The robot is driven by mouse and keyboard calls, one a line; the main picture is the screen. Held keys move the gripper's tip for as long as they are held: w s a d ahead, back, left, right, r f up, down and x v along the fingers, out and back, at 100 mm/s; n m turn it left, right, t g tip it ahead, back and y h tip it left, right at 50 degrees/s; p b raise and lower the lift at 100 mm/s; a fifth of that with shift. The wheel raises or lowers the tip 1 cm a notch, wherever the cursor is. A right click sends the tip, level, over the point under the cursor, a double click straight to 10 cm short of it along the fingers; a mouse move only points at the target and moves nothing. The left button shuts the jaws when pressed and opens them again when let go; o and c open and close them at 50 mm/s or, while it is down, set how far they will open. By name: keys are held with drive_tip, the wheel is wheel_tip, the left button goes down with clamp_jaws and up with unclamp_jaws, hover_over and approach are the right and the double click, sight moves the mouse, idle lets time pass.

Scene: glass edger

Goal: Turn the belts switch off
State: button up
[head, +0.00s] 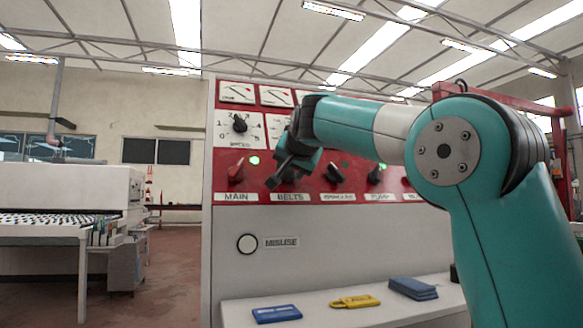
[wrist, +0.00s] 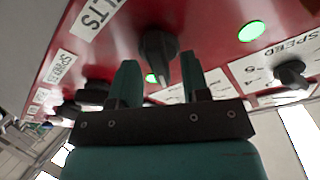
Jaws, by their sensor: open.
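The belts switch (wrist: 158,48) is a black rotary knob on the red panel, seen in the wrist view beside a label ending in "LTS". In the head view my arm hides most of it above the BELTS label (head: 290,197). My gripper (wrist: 159,68) is open, with one finger on each side of the knob in the wrist view and a gap on both sides. I cannot tell whether the fingertips reach around it. A lit green lamp (wrist: 151,78) shows between the fingers. My gripper (head: 275,180) also shows at the panel in the head view.
The red MAIN switch (head: 236,172) with a lit green lamp (head: 254,160) is left of my gripper. Another black knob (head: 335,175) is close on the right. A speed dial (head: 239,124) sits above. A ledge below holds a blue case (head: 277,314) and a yellow tool (head: 354,301).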

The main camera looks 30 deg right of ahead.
drive_tip(key=shift+c, duration=0.4)
clamp_jaws()
drive_tip(key=shift+n, duration=0.3)
drive_tip(key=n+y+p, duration=0.1)
drive_tip(key=n, duration=0.5)
drive_tip(key=shift+r+t, duration=0.1)
drive_tip(key=shift+t, duration=0.2)
drive_tip(key=n, duration=0.3)
drive_tip(key=n+y+p, duration=0.1)
drive_tip(key=n, duration=0.2)
drive_tip(key=shift+y+p, duration=0.3)
drive_tip(key=shift+n, duration=0.4)
drive_tip(key=shift+o, duration=0.4)
unclamp_jaws()
